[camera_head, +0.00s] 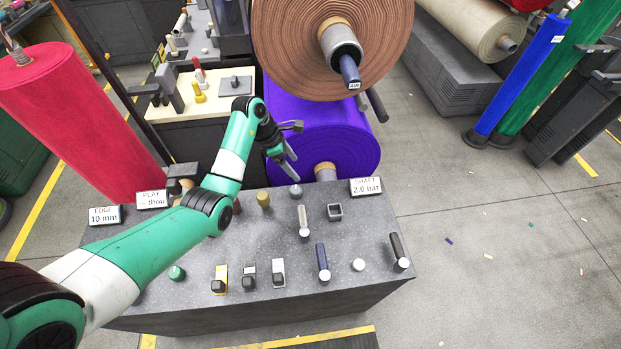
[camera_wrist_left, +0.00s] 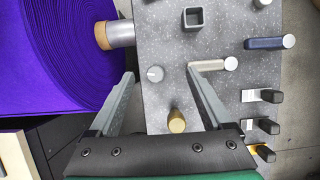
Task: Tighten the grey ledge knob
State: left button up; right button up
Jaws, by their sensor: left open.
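The grey ledge knob (camera_head: 295,190) is a small round knob near the back edge of the speckled grey ledge (camera_head: 365,230). In the left wrist view the knob (camera_wrist_left: 155,73) shows its round top with a small light mark, between the two fingertips in the picture. My left gripper (camera_head: 295,168) is open and empty, above and just behind the knob, fingers pointing down. In the left wrist view its fingers (camera_wrist_left: 161,72) are spread to either side of the knob, and I see no contact. My right gripper is not in view.
A brass knob (camera_head: 263,199) stands left of the grey knob. A pale-handled lever (camera_head: 303,225) and a square grey socket (camera_head: 334,212) are close by. The purple felt roll (camera_head: 320,140) rises behind the ledge. Several switches and a blue handle (camera_head: 322,262) line the front.

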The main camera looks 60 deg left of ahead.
pick_arm(q)
jog(key=n+b, duration=0.1)
jog(key=b, duration=0.1)
send_near(295, 189)
notch_tip(295, 189, up, 2)
jog(key=s, duration=0.2)
jog(key=b+x, duration=0.1)
jog(key=x, duration=0.2)
jog(key=b+x, duration=0.2)
jog(key=x, duration=0.1)
jog(key=b+x, duration=0.2)
jog(key=x, duration=0.2)
jog(key=shift+w+a, duration=0.1)
jog(key=shift+w, duration=0.35)
jog(key=shift+w+f, duration=0.25)
jog(key=shift+f, duration=0.15)
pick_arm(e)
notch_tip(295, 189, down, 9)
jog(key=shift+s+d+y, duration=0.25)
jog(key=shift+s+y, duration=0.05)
pick_arm(q)
grip_shut()
jog(key=shift+b, duration=0.3)
